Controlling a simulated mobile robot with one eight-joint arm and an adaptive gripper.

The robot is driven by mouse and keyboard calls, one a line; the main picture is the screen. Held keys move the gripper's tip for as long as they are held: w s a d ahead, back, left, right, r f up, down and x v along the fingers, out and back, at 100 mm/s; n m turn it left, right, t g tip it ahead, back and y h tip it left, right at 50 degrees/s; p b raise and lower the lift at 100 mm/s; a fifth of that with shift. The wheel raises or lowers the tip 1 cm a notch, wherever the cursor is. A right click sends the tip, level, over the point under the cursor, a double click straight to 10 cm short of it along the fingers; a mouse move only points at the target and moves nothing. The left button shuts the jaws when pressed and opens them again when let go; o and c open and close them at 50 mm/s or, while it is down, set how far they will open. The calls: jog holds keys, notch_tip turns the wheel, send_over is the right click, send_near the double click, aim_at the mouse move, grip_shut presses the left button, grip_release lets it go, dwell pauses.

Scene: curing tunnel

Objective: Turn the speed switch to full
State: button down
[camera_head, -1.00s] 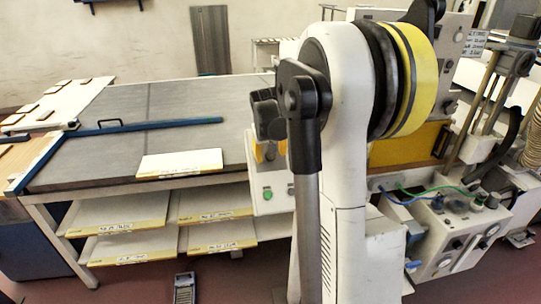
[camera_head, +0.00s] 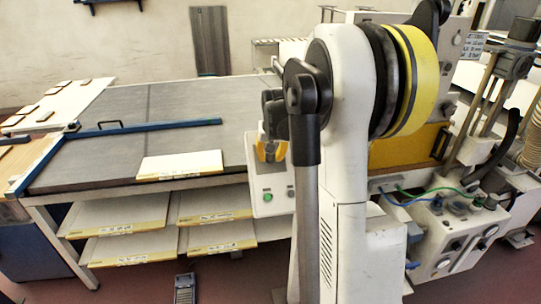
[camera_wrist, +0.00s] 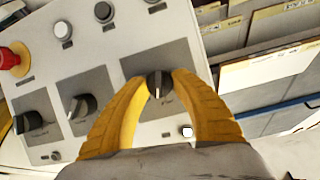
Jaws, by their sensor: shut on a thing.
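In the wrist view a light panel carries several black rotary switches on grey plates. The yellow fingers of my gripper (camera_wrist: 158,92) are closed around the black knob (camera_wrist: 159,84) of the right-hand large switch, one finger on each side. In the head view my gripper (camera_head: 270,150) is at the white control box (camera_head: 262,200), partly hidden behind my arm, and the knob cannot be seen there.
Two more large switches, a middle one (camera_wrist: 81,107) and a left one (camera_wrist: 29,122), sit on the panel. A red button (camera_wrist: 12,60) is at its upper left. Smaller knobs and buttons line the top. A grey table (camera_head: 110,150) with shelves stands left of the box.

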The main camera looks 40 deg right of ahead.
jog(key=m+t+y, duration=0.1)
jog(key=m, duration=0.3)
jog(key=shift+d+m+t+y, duration=0.1)
jog(key=shift+m+t+y, duration=0.55)
jog(key=shift+m, duration=0.95)
jog(key=c, duration=1)
grip_release()
jog(key=shift+s+r, duration=0.1)
jog(key=v, duration=1.1)
jog(key=shift+s+r, duration=0.25)
jog(key=shift+s, duration=0.1)
